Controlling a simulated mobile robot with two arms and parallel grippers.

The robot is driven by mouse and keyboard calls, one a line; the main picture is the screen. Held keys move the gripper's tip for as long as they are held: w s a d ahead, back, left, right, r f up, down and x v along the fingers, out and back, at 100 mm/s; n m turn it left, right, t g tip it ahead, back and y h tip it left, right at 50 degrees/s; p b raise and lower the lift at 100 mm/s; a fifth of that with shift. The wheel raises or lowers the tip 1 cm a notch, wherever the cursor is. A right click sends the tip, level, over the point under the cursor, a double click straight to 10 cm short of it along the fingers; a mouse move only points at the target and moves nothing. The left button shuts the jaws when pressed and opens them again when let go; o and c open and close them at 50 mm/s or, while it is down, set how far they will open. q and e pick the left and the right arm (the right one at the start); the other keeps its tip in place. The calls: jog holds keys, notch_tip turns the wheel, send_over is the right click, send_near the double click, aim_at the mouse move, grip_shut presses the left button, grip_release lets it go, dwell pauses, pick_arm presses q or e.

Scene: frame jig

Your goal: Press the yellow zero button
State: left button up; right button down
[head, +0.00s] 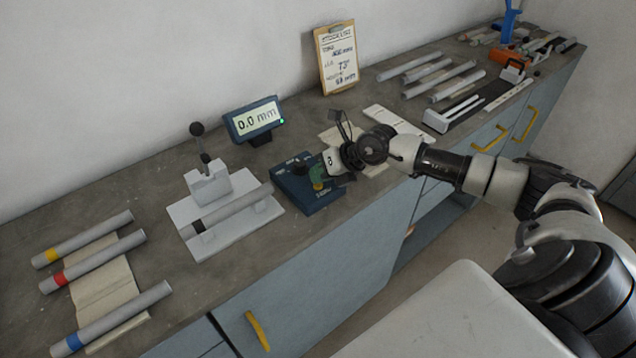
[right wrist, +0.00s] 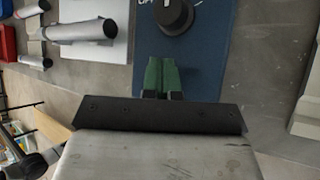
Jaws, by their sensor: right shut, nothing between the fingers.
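The blue control box (head: 300,200) sits on the bench with a black knob (head: 301,168) on top. A small yellow spot, which looks like the zero button (head: 319,187), shows at the green fingertips of my right gripper (head: 318,174). In the right wrist view my right gripper (right wrist: 160,80) is shut and empty over the blue box (right wrist: 212,55), just below the black knob (right wrist: 174,14). The button is hidden there behind the fingers, and I cannot tell whether they touch it. My left gripper is not in view.
The display (head: 254,120) behind the box reads 0.0 mm. A grey tube with a black band (head: 232,210) lies on the light jig (head: 215,238), left of the box. Several banded tubes lie at the front left. A clipboard (head: 338,60) leans on the wall.

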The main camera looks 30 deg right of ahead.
dwell(0.4)
jog(key=shift+r+p, duration=0.65)
jog(key=shift+r, duration=0.15)
jog(key=shift+r+p, duration=1.9)
jog(key=shift+r, duration=0.65)
